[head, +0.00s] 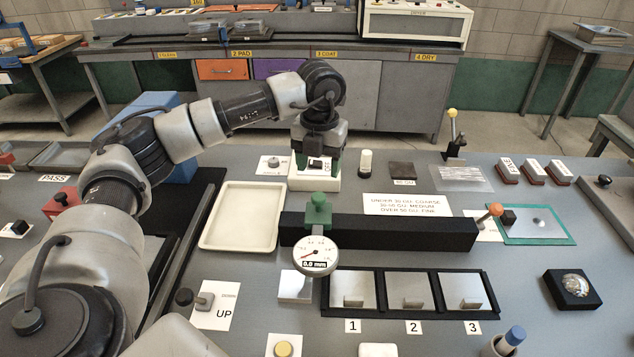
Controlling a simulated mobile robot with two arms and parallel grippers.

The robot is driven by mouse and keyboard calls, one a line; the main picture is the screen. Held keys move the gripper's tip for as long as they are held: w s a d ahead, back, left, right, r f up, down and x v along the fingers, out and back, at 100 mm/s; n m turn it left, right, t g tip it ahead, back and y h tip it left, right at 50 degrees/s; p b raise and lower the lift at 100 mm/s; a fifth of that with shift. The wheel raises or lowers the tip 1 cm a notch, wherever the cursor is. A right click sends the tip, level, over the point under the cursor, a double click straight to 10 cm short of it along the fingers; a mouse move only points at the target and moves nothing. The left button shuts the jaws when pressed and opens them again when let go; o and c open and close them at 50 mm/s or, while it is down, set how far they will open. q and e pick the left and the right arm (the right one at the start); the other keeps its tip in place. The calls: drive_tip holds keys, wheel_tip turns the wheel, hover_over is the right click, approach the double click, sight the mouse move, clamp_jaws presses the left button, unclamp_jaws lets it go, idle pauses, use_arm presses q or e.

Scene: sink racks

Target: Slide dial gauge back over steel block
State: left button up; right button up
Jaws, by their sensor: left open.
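The dial gauge (316,256) has a round white face and a readout that looks like 0.0 mm. It hangs in front of a black rail (410,233), below a green slide piece (319,209) on that rail. A bright steel block (293,288) lies just below and left of the dial; I cannot tell whether the gauge tip touches it. My left gripper (318,168) is open behind the rail, over a pale block-like holder (314,181), apart from the gauge. My right gripper is not in view.
A black tray (377,277) with steel pieces in slots 1, 2 and 3 lies right of the gauge. An empty cream tray (243,216) lies left of the rail. An orange-knobbed lever (496,210) stands near the rail's right end. A black-knobbed UP lever (186,297) stands front left.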

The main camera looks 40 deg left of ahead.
sight(318, 196)
use_arm(q)
wheel_tip(318, 196, down, 8)
drive_tip(key=shift+a+f+p, duration=0.1)
drive_tip(key=shift+f+p, duration=0.05)
drive_tip(key=shift+p, duration=0.55)
drive_tip(key=shift+w, duration=0.1)
